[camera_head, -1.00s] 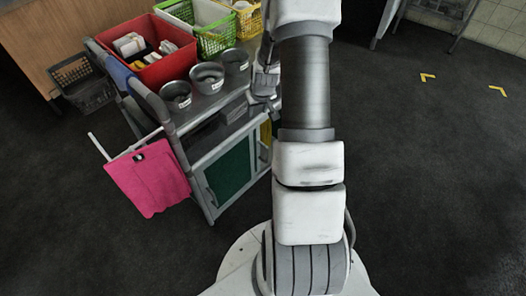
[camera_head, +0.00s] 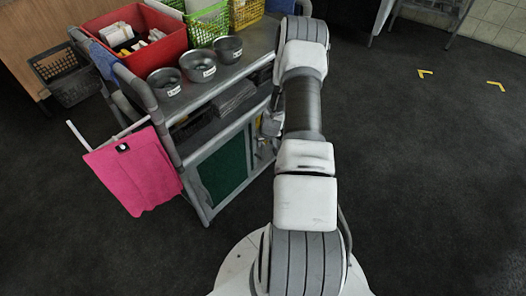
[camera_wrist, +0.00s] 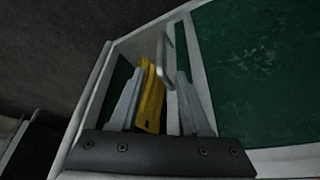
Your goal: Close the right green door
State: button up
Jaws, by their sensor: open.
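A large green door (camera_head: 222,167) in a pale frame fills the left part of the cart's lower front. It appears to be the large green panel (camera_wrist: 265,60) at the right in the wrist view. The right door's area is mostly hidden behind my arm in the head view. In the wrist view, a narrow green surface (camera_wrist: 118,76) shows inside a pale frame at the left; I cannot tell for sure that it is the right door. My gripper (camera_wrist: 159,74) is open, near a curved metal handle (camera_wrist: 165,58). A yellow object (camera_wrist: 150,98) shows between the fingers, not clearly gripped.
The grey cart (camera_head: 258,45) carries a red bin (camera_head: 165,48), green and yellow baskets and grey bowls (camera_head: 198,67) on top. A pink cloth (camera_head: 135,175) hangs at its left. The dark floor at the right is open.

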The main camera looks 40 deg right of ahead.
aim_at(263, 147)
jog(key=b+x, duration=0.3)
jog(key=x, duration=0.6)
jog(key=shift+f, duration=0.2)
grip_shut()
dwell(1.0)
